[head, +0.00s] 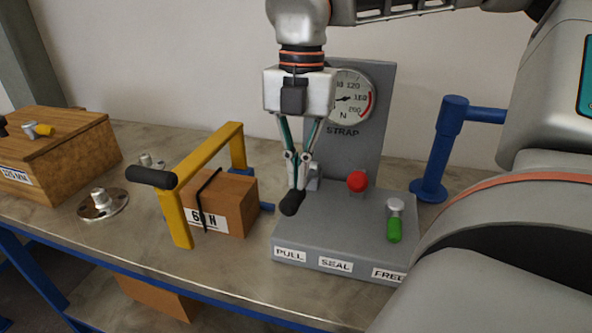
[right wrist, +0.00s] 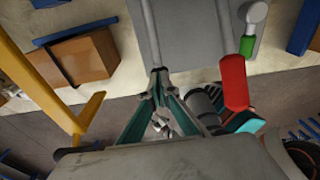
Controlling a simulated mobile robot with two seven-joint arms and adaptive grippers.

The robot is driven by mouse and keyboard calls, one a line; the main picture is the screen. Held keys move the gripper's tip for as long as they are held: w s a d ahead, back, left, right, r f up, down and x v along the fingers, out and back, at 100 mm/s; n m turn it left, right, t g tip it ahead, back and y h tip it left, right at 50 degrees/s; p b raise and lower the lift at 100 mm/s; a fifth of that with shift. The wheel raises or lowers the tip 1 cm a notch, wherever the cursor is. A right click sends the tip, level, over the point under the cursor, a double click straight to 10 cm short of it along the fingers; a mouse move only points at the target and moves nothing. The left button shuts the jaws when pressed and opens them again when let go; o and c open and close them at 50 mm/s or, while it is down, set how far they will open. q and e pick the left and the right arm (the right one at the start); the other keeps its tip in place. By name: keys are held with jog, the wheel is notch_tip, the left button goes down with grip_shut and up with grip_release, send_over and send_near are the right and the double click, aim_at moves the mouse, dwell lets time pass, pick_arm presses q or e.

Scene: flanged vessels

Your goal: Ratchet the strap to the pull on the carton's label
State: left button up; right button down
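The carton (head: 235,190) stands inside a yellow frame. A black strap (head: 203,195) runs around it and covers part of its label (head: 222,219), which reads "6", something hidden, then "H". The grey strapping machine (head: 330,235) has plates PULL, SEAL and FREE. Its dial (head: 352,88) is marked STRAP and N; I cannot read the needle exactly. My right gripper (head: 297,186) points down with its fingertips together, right at the black pull handle (head: 291,204). The fingertips also meet in the right wrist view (right wrist: 158,73). Whether they touch the handle is unclear. My left gripper is not in view.
A red knob (head: 357,181) and a green-handled lever (head: 394,228) stand right of the gripper. The yellow frame (head: 177,218) rises close on the left. A wooden box (head: 60,160), a metal flange (head: 101,205) and a blue post (head: 437,155) are on the bench.

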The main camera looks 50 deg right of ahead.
jog(key=shift+w+d+r, duration=0.25)
jog(key=shift+w+d, duration=0.1)
jog(key=shift+d, duration=0.35)
jog(key=shift+w+d+r, duration=0.2)
jog(key=shift+w+d, duration=0.15)
jog(key=shift+d, duration=0.3)
notch_tip(320, 180, up, 8)
jog(key=shift+w+d, duration=0.15)
jog(key=shift+d, duration=0.2)
dwell(0.4)
